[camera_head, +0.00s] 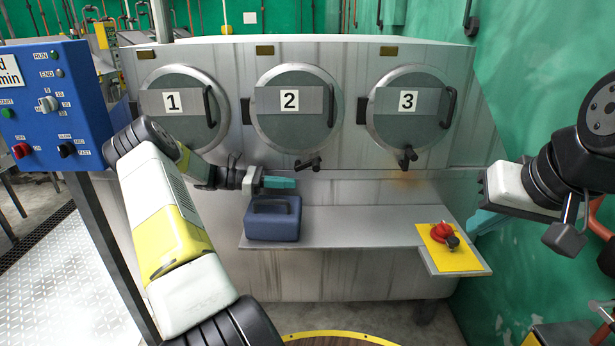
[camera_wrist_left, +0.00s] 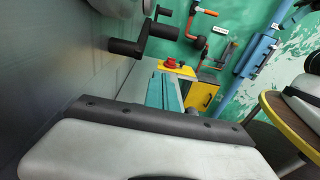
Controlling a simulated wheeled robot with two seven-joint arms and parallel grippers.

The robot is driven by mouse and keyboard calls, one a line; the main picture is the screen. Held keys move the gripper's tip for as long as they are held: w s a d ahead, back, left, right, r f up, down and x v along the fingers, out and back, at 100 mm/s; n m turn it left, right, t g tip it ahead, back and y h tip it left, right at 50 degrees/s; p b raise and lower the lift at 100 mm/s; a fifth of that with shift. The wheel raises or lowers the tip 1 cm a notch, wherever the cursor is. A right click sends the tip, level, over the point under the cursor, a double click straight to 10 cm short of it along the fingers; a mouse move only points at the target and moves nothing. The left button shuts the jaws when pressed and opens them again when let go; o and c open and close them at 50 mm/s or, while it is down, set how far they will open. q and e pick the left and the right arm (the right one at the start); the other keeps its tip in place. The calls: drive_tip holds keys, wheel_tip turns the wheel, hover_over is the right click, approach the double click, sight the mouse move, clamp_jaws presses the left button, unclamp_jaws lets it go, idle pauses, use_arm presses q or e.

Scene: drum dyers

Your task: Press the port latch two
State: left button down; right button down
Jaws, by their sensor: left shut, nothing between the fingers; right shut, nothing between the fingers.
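Port two (camera_head: 290,127) is a round grey door with a "2" plate in the middle of the drum machine. Its black port latch two (camera_head: 308,163) sits at the door's lower rim. My left gripper (camera_head: 279,182) is shut and empty, its teal fingers just below and left of this latch, apart from it. In the left wrist view a black latch lever (camera_wrist_left: 150,38) shows up and left of the shut teal fingers (camera_wrist_left: 163,92); it appears to be latch two. My right gripper (camera_head: 484,221) is shut and empty at the right, away from the ports.
A dark blue box with a handle (camera_head: 272,220) stands on the metal shelf (camera_head: 350,229) under my left gripper. A red knob (camera_head: 441,231) sits on a yellow plate at the shelf's right end. Port three (camera_head: 405,128) has its own latch (camera_head: 407,157). A blue control panel (camera_head: 50,108) stands at the left.

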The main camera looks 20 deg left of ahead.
use_arm(q)
drive_tip(key=w+d+r, duration=0.2)
drive_tip(key=d+r, duration=0.1)
drive_tip(key=d, duration=0.3)
drive_tip(key=shift+d+r, duration=0.15)
drive_tip(key=shift+d, duration=0.25)
